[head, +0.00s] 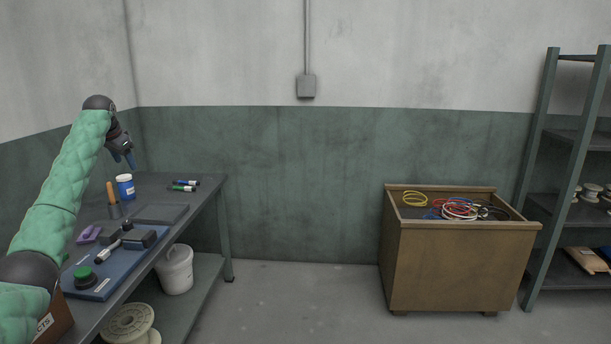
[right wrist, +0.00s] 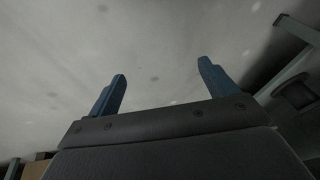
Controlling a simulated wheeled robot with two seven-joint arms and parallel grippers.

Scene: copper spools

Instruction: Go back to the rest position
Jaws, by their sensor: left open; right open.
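My left arm comes in from the left in the head view. My left gripper (head: 123,157) hangs over the far part of the workbench (head: 180,189), just above and behind a white and blue jar (head: 125,187). It looks open with nothing held. My right gripper (right wrist: 160,92) shows in the right wrist view with its two blue fingers wide apart and nothing between them. The right arm is not in the head view.
The bench carries a blue board (head: 110,265) with devices, a dark flat tray (head: 160,214) and markers (head: 186,184). A white bucket (head: 175,270) and a spool (head: 130,326) stand on its lower shelf. A wooden crate of wires (head: 450,265) and a shelf rack (head: 570,195) stand right. Floor between is clear.

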